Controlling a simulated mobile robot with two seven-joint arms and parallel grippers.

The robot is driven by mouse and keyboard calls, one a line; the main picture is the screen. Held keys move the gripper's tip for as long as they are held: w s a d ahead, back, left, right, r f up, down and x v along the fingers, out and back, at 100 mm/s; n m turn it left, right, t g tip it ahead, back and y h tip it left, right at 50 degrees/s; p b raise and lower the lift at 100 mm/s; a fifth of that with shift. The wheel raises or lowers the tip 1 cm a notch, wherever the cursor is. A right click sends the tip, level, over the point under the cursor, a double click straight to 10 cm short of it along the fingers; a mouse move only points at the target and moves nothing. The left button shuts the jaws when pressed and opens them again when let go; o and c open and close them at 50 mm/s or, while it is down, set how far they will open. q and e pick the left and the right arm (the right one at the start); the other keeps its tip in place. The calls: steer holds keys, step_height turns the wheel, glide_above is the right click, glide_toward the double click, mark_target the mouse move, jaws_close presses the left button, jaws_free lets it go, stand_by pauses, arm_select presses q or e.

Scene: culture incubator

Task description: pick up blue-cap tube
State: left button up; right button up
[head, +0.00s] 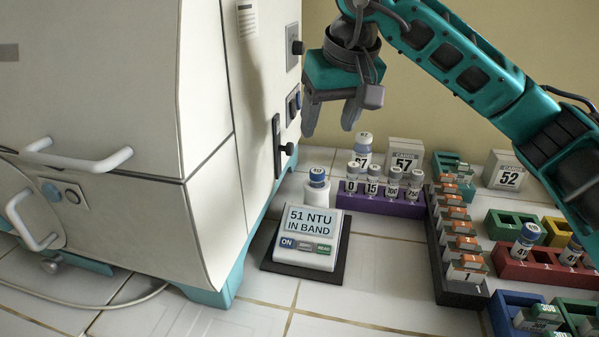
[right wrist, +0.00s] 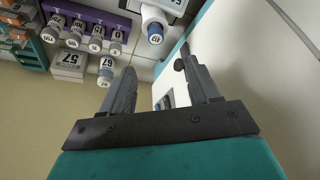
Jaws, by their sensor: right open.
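A tube with a blue cap (head: 317,175) stands upright in the white turbidity meter (head: 308,225), whose display reads 51 NTU IN BAND. The blue cap also shows in the right wrist view (right wrist: 155,36), at the top, beyond the fingertips. My right gripper (head: 331,118) is open and empty, pointing down above and behind the meter, beside the incubator's side. In the right wrist view its two fingers (right wrist: 158,64) are spread with nothing between them. Other vials with bluish caps (head: 527,236) stand in a red rack (head: 512,268) at the right. My left gripper is not in view.
The cream incubator (head: 210,120) fills the left, with knobs on its side near my right gripper. A purple rack (head: 382,206) of grey-capped vials, vial 67 (head: 363,146) and card 57 (head: 405,152) stand behind and right of the meter.

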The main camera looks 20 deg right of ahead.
glide_above(318, 171)
steer(key=s, duration=0.2)
steer(key=f, duration=0.7)
steer(key=shift+w+a+b, duration=0.2)
steer(key=shift+a+b, duration=0.15)
steer(key=x, duration=0.4)
steer(key=shift+s+d+f, duration=0.25)
steer(key=shift+s, duration=0.05)
steer(key=shift+w+f, duration=0.25)
steer(key=shift+f, duration=0.15)
jaws_close()
